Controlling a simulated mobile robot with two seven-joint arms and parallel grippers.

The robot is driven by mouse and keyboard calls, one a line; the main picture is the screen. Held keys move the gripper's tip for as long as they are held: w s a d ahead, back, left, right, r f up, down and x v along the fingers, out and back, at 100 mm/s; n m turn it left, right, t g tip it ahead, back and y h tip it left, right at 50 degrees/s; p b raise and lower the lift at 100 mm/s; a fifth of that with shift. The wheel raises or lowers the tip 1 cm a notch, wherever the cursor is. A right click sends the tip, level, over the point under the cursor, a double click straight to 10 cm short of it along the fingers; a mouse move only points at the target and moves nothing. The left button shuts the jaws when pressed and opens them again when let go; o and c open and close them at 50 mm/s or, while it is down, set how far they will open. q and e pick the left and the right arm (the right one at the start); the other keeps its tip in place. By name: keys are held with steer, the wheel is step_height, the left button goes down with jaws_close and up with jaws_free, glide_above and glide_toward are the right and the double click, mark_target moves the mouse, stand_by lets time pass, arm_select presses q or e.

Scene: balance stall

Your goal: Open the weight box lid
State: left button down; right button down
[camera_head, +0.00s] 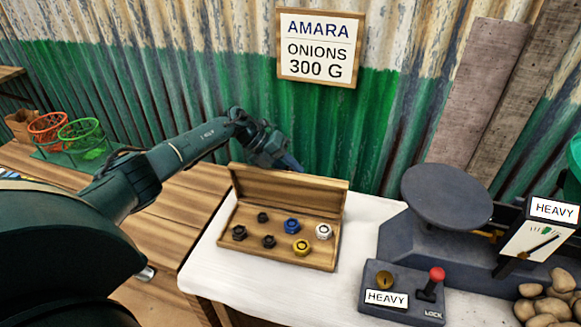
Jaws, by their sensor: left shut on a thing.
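The wooden weight box (225,250) stands on the white-topped table. Its lid (290,188) is up along the back edge, roughly upright, and the inside shows. Several weights sit in the box: dark ones (239,232), a blue one (291,226), a white one (323,231) and a yellow one (301,247). My left gripper (288,162) is at the lid's upper edge, reaching in from behind it. It is shut on the lid; its fingertips are partly hidden there. My right gripper is not in view.
A scale with a round dark pan (446,196) stands right of the box. In front of it is a control panel (402,300) with a red-knobbed lever. Potatoes (550,300) lie at the far right. Red and green baskets (82,138) stand at the left. A sign (320,47) hangs on the wall.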

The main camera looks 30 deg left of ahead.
arm_select(q)
steer(key=shift+w, duration=0.15)
stand_by(0.3)
steer(key=c, duration=1.3)
jaws_free()
steer(key=shift+f, duration=0.1)
steer(key=shift+o, duration=0.2)
steer(key=b+v, duration=0.1)
steer(key=v, duration=1.2)
steer(key=shift+w+a, duration=0.1)
steer(key=shift+c, duration=0.2)
